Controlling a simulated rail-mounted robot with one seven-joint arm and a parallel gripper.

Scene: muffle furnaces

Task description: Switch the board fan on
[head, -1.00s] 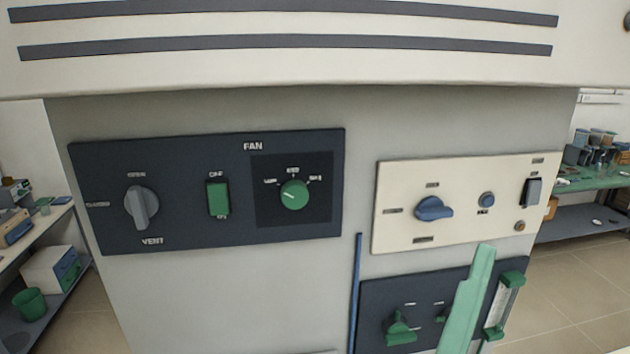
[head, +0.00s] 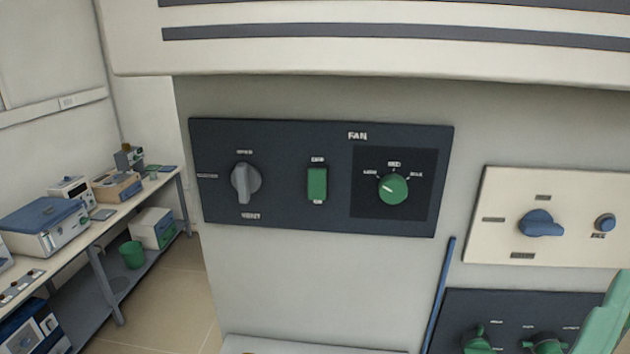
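The dark fan board (head: 280,218), labelled FAN at its top, is on the grey front of the cabinet in the head view. A green rocker switch (head: 317,184) sits in its middle, with small labels above and below it. A green round knob (head: 393,189) with a white pointer line is to its right, the line aimed to the upper left. A grey vent knob (head: 245,183) is to its left, its handle roughly upright. I cannot tell from here which way the rocker is pressed. My gripper is not in view.
A cream panel (head: 500,215) with a blue knob (head: 541,223) and a blue button (head: 605,222) is to the right. Below it is another dark panel (head: 455,310) with green handles. A blue rod (head: 439,290) stands beside it. A bench (head: 130,215) with instruments is at the left.

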